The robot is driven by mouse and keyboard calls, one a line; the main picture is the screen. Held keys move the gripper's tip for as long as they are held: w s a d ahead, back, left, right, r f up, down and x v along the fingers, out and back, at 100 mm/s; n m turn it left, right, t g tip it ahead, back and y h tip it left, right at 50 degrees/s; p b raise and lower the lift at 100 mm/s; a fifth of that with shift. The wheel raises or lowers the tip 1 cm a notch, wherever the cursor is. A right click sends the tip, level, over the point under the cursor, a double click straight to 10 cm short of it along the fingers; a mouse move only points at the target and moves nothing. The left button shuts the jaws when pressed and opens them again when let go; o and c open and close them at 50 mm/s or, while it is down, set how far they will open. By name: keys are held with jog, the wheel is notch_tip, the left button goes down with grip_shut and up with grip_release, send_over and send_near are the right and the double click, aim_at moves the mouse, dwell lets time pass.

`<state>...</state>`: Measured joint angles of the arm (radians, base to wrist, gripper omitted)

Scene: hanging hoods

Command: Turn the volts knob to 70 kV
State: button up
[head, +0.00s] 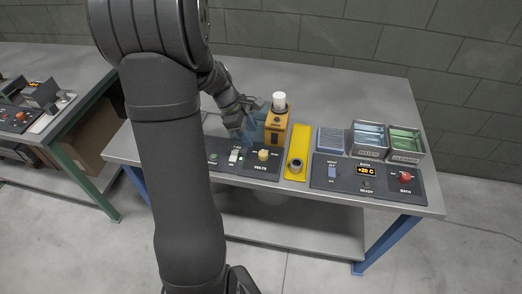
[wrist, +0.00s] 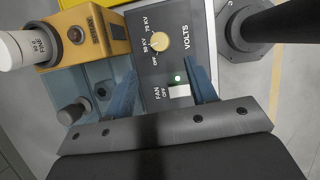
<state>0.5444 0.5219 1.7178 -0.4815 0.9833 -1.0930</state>
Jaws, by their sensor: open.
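The volts knob (head: 264,155) is a small round yellow knob on a dark control panel (head: 229,169). In the wrist view the knob (wrist: 160,41) sits ahead of the fingertips, with OFF, 50 KV and 70 KV printed around its left side. I cannot clearly tell which mark it points at. My gripper (wrist: 161,70) is open and empty, its blue fingers apart on either side of the fan switch area, not touching the knob. In the head view my gripper (head: 243,128) is above the back of the panel, left of the orange unit.
The white fan switch (wrist: 180,91) and a lit green lamp (wrist: 178,78) are near the fingers. A yellow plate (head: 297,146) and bath panel (head: 385,181) lie to the right.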

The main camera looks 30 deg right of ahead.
aim_at(263, 153)
jog(key=x, duration=0.9)
jog(key=shift+d+f, duration=0.1)
jog(key=shift+f, duration=0.25)
jog(key=shift+c, duration=0.2)
